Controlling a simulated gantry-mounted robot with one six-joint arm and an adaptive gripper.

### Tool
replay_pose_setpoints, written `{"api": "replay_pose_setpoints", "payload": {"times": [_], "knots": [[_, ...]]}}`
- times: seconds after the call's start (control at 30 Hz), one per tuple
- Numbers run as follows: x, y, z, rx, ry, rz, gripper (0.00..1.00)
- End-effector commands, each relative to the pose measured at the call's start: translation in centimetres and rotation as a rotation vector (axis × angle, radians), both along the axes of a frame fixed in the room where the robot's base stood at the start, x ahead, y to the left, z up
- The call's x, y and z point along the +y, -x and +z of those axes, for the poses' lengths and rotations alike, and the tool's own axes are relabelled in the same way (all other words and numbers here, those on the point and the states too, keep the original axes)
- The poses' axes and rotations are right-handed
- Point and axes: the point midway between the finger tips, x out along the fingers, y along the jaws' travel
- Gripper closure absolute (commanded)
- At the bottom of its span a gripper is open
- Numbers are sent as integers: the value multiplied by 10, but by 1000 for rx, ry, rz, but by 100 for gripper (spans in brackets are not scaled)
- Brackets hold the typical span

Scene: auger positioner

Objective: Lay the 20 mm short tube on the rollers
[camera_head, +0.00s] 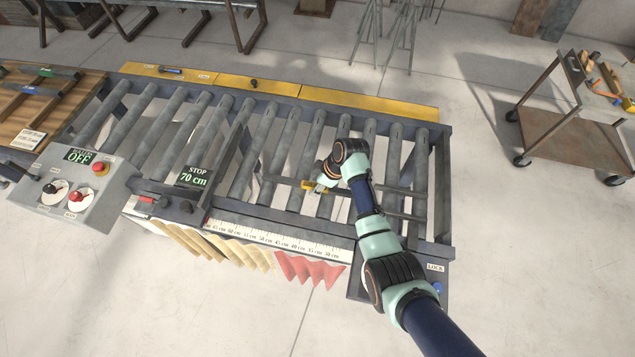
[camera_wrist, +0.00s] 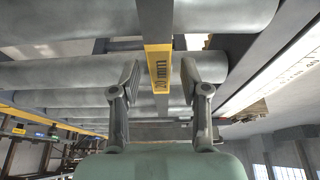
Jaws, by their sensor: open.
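The 20 mm short tube is a dark grey square bar with a yellow "20 mm" label (camera_wrist: 158,68) in the wrist view. It runs crosswise to the grey rollers (camera_wrist: 70,75) and appears to lie on them; contact underneath is hidden. My gripper (camera_wrist: 162,80) is open, with one finger on each side of the labelled part and gaps visible between fingers and tube. In the head view my gripper (camera_head: 318,186) is low over the right half of the roller bed (camera_head: 268,140), beside the yellow label (camera_head: 308,185). My wrist hides part of the tube there.
A stop carriage reading "STOP 70 cm" (camera_head: 194,177) crosses the rollers to the left. A control box (camera_head: 75,187) showing "OFF" stands further left. A ruler (camera_head: 290,243) runs along the front edge. A cart (camera_head: 560,120) with blocks stands at the right.

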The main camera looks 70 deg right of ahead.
Motion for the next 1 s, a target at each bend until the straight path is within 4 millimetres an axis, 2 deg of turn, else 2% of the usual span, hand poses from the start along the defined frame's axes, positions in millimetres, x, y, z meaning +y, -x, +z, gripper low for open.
{"api": "replay_pose_setpoints", "payload": {"times": [0.17,0.4,0.6,0.73,1.0], "knots": [[-2,6,19,-2,2,-2,55],[-5,29,74,-3,3,-2,55],[-7,42,107,-1,1,-2,55],[-7,45,114,0,1,0,55],[-7,46,114,0,0,0,55]]}}
